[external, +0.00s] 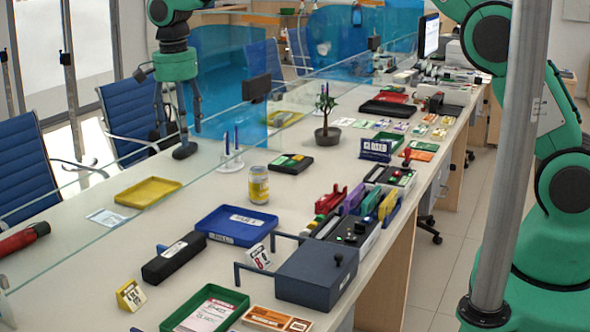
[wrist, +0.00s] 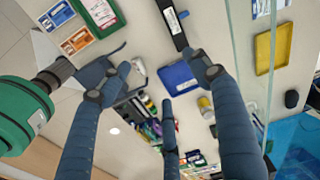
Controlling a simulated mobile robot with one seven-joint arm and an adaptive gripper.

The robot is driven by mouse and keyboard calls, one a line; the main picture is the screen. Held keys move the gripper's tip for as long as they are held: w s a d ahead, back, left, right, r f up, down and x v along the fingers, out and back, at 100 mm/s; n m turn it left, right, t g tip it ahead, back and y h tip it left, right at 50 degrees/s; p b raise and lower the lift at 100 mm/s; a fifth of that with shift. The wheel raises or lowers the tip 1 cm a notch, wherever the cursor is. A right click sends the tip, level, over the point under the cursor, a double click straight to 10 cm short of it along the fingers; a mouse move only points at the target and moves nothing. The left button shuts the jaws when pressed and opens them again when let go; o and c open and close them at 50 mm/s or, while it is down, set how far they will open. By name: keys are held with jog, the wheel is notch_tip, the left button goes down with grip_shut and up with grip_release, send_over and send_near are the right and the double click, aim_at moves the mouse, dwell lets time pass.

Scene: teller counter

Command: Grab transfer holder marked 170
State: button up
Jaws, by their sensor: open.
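No marking 170 can be read in either view, so I cannot tell which thing is the transfer holder. A small yellow stand with a printed card (external: 130,295) is at the front left of the counter. A white card stand with red digits (external: 259,257) is right of the blue tray. Several coloured holders or tools (external: 353,200) stand in a row near the right edge. My gripper (external: 178,125) hangs fingers down, high at the upper left, open and empty. In the wrist view its spread fingers (wrist: 160,90) show over the counter, apart from everything.
A glass screen (external: 110,225) runs along the counter. A blue tray (external: 236,226), black case (external: 174,257), green tray (external: 205,308), dark blue box (external: 315,275) and can (external: 258,185) crowd the front. A yellow tray (external: 148,192) lies left. A plant (external: 327,120) stands further back.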

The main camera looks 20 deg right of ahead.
jog(key=s+a+f, duration=0.4)
jog(key=a+f, duration=0.2)
jog(key=f, duration=0.1)
jog(key=s+a+f+m+h, duration=0.1)
jog(key=s+a+f, duration=0.2)
jog(key=a+f, duration=0.4)
jog(key=s+a+f+p, duration=0.1)
jog(key=s+a+f, duration=0.3)
jog(key=a+f, duration=0.2)
jog(key=shift+s+a+f+m+g+h, duration=0.3)
jog(key=shift+s+f, duration=0.05)
jog(key=shift+f, duration=0.05)
send_over(132, 293)
jog(key=a, duration=0.1)
jog(key=shift+a+f, duration=0.1)
jog(key=shift+f, duration=4.15)
jog(key=shift+d+f, duration=0.25)
jog(key=shift+f, duration=1.05)
jog(key=shift+d+f, duration=0.25)
jog(key=shift+f, duration=1)
